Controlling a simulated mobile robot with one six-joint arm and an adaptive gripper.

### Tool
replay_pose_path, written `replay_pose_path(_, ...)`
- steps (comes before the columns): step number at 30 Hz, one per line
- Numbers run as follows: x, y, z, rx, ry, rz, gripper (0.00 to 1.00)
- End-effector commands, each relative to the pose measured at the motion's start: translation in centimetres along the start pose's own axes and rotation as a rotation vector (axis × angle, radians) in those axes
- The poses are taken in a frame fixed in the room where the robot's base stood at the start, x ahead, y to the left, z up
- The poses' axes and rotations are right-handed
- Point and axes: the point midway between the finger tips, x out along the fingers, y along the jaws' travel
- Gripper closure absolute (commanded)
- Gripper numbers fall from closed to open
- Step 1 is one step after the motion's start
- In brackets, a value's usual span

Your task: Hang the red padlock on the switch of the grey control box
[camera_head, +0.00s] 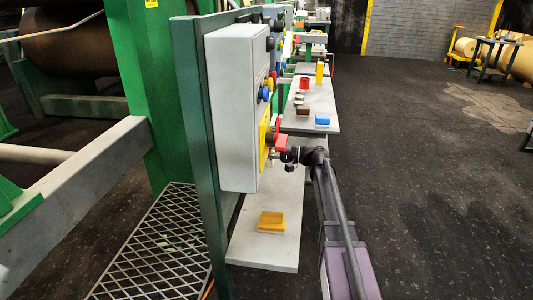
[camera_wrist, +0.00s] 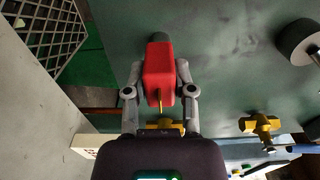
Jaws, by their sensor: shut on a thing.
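The grey control box (camera_head: 232,110) is mounted on a green post, its front face seen edge-on in the head view. A yellow plate (camera_head: 264,138) sits low on that face; the switch itself cannot be made out. The red padlock (camera_head: 281,142) is close in front of the yellow plate, at the end of my arm. My gripper (camera_wrist: 160,75) is shut on the red padlock (camera_wrist: 159,65), with one grey finger on each side. A thin yellow piece shows at the padlock's near end. The shackle is not clear, and I cannot tell whether the padlock touches the switch.
Below the box, a grey shelf (camera_head: 246,246) carries a yellow-orange block (camera_head: 271,222). A farther shelf (camera_head: 322,105) holds several small coloured items. A metal grating (camera_head: 155,245) lies left of the post (camera_head: 203,150). Dark floor (camera_head: 430,160) is open at right.

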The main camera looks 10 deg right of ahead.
Motion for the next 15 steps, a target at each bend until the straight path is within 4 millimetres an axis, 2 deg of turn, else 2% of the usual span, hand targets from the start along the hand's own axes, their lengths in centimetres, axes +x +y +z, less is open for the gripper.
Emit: replay_pose_path(15, -0.88, -0.01, -0.03, 0.0, 0.002, -0.001, 1.0)
